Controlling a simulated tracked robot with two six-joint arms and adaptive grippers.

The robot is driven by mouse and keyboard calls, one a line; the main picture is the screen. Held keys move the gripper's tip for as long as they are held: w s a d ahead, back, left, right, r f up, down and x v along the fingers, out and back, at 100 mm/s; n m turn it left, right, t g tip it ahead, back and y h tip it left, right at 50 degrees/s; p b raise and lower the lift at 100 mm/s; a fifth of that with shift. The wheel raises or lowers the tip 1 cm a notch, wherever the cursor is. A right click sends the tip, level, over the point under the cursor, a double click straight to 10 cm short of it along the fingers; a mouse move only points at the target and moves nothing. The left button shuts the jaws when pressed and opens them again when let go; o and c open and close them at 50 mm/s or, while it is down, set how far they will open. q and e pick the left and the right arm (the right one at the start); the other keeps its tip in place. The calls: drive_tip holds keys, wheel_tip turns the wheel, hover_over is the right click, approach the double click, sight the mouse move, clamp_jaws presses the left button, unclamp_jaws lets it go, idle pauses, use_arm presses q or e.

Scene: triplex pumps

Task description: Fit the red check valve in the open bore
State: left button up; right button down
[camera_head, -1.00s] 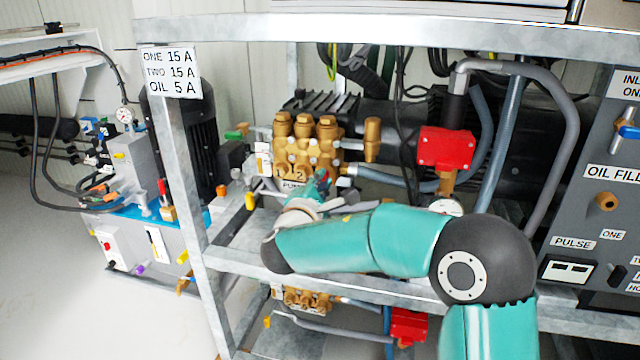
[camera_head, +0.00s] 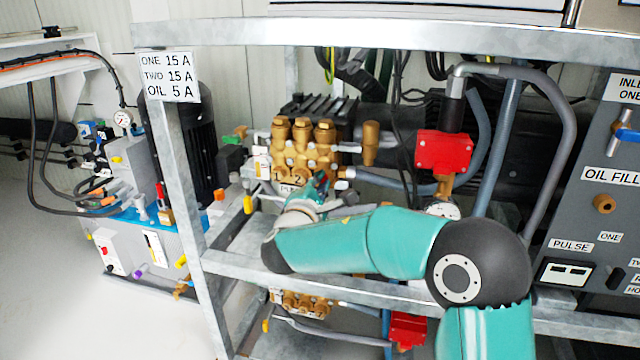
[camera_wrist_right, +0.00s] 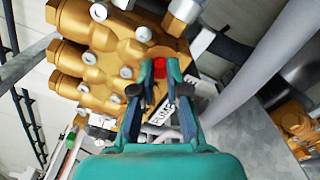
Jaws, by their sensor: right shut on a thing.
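My right gripper (camera_wrist_right: 158,92) is shut on the red check valve (camera_wrist_right: 160,68), which shows between its fingertips in the right wrist view. The valve is held in front of the lower face of the brass pump block (camera_wrist_right: 112,52). The open bore cannot be made out; the fingers and valve cover that part of the block, and I cannot tell whether the valve touches it. In the head view my right gripper (camera_head: 320,188) is just below the front of the brass pump (camera_head: 305,150), and the valve is too small to tell there. My left gripper is not in view.
A grey frame rail (camera_head: 350,285) runs below my right arm, and a frame post (camera_head: 180,190) stands left. A red box (camera_head: 443,151) and pipes sit right of the pump. In the wrist view a grey pipe (camera_wrist_right: 255,75) passes close right of the gripper.

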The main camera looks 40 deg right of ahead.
drive_tip(key=c, duration=1.1)
unclamp_jaws()
drive_tip(key=shift+a, duration=0.1)
